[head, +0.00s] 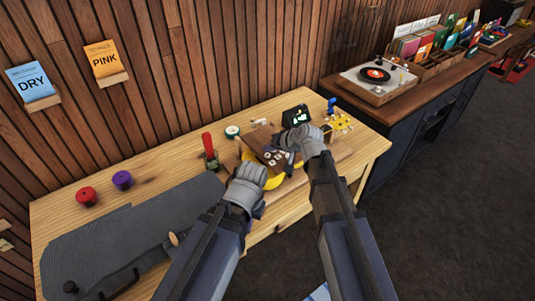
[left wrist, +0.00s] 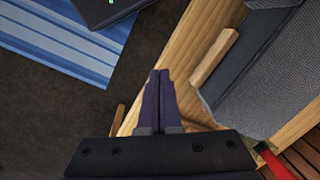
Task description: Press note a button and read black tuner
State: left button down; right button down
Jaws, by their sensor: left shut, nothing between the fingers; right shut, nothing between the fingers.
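In the head view, a black tuner (head: 296,117) stands on the wooden table with a small lit screen. The reading on it is too small to make out. In front of it lies a dark brown wooden board (head: 259,140) with several small pale buttons (head: 271,154). I cannot read their letters. My right gripper (head: 283,138) is shut and empty, low over the board; I cannot tell whether it touches a button. My left gripper (head: 259,209) is shut and empty near the front table edge. Its closed fingers show in the left wrist view (left wrist: 159,98).
A grey case (head: 125,235) covers the table's left side. A red-handled tool (head: 208,148), red spool (head: 86,196), purple spool (head: 122,180) and blue clamp-like item (head: 331,105) stand around. A record player (head: 376,78) sits on the counter behind right.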

notch_tip(320, 180, up, 5)
jog(key=p, duration=0.5)
dwell(0.8)
jog(key=s+d+f+n+g+h, duration=0.1)
jog(key=s+f+g+h, duration=0.1)
jog(key=s, duration=0.6)
jog(key=s+d+f+n+g+h, duration=0.2)
jog(key=s+h, duration=0.1)
jog(key=s, duration=0.6)
jog(key=s+d+f+n+g+h, duration=0.1)
jog(key=s+d+f+g+h, duration=0.1)
jog(key=s, duration=0.6)
jog(key=shift+s+d+f+g+h, duration=0.3)
jog(key=shift+s+g, duration=0.1)
jog(key=shift+g, duration=0.2)
jog(key=shift+w, duration=0.1)
